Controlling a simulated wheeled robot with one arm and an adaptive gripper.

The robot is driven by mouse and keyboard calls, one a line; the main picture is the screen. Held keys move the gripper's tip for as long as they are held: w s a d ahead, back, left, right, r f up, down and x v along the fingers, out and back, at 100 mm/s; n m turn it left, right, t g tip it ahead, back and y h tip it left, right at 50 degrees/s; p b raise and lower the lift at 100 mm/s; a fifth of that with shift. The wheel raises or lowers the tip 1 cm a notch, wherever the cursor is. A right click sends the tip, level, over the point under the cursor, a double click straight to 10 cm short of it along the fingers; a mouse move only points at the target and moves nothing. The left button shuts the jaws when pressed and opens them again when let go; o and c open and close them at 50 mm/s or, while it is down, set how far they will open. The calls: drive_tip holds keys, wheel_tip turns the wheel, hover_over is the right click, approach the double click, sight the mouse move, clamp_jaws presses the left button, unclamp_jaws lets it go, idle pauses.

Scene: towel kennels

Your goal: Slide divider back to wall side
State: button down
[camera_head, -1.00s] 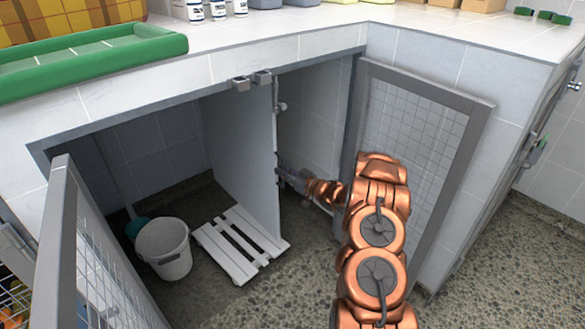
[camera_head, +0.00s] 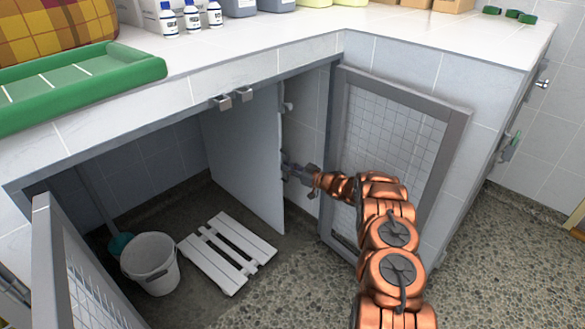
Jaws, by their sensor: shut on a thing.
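The divider (camera_head: 245,150) is a plain grey upright panel inside the kennel under the counter. It stands right of the middle of the opening, with a gap between it and the tiled right side wall (camera_head: 308,115). A small fitting (camera_head: 287,106) shows high on its front edge. My gripper (camera_head: 290,170) reaches in from the right and is shut at the divider's front edge, about halfway up. The fingertips are small and partly hidden, so the exact part held is hard to see.
A white slatted board (camera_head: 228,252) and a white bucket (camera_head: 152,262) lie on the floor left of the divider. Mesh doors stand open at right (camera_head: 395,150) and left (camera_head: 75,265).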

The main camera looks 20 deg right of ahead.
drive_tip(key=shift+w+d+r, duration=0.1)
drive_tip(key=shift+d+r, duration=0.1)
drive_tip(key=shift+d, duration=0.15)
drive_tip(key=c, duration=1.2)
unclamp_jaws()
drive_tip(key=shift+f, duration=0.15)
drive_tip(key=shift+a, duration=0.1)
drive_tip(key=v, duration=0.7)
drive_tip(key=shift+s, duration=0.25)
